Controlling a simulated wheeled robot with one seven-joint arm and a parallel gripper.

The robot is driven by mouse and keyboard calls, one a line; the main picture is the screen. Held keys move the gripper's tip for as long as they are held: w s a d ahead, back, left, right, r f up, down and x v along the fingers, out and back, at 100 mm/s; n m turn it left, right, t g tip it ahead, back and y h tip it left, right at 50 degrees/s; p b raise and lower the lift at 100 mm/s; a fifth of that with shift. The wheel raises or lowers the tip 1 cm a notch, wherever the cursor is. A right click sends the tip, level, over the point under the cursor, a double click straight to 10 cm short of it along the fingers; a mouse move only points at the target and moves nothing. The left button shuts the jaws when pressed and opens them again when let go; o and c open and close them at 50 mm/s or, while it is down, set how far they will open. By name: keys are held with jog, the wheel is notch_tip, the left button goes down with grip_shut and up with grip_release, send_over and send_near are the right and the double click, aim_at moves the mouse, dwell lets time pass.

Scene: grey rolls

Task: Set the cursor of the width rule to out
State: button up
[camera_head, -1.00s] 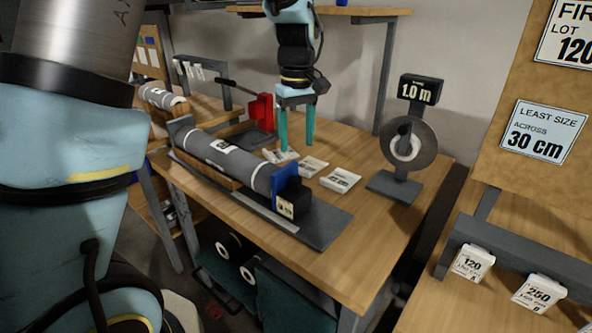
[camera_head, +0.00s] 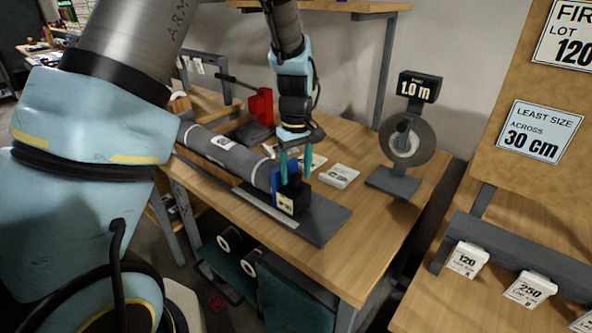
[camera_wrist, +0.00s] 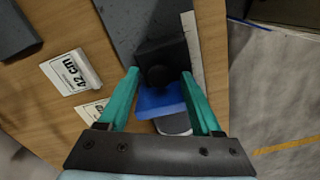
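The width rule (camera_head: 322,222) is a dark grey base with a pale scale strip on the table. A grey roll (camera_head: 236,157) with a white label lies along it. The cursor is a black block (camera_head: 300,190) with a blue plate (camera_head: 277,182) facing the roll's near end and a small pale label on its front. In the wrist view the cursor (camera_wrist: 150,50) has a round black knob on top. My gripper (camera_head: 296,175) is open, pointing down over the cursor. In the wrist view the teal fingers (camera_wrist: 160,75) stand either side of the knob, with gaps; contact is not visible.
White cards, one reading 42 cm (camera_wrist: 72,72), lie beside the rule. A tape stand marked 1.0 m (camera_head: 405,145) is to the right, a red device (camera_head: 261,107) behind. Boards and tags (camera_head: 467,260) fill the right side. The table's front right is clear.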

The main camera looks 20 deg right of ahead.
grip_shut()
dwell(0.3)
dwell(0.9)
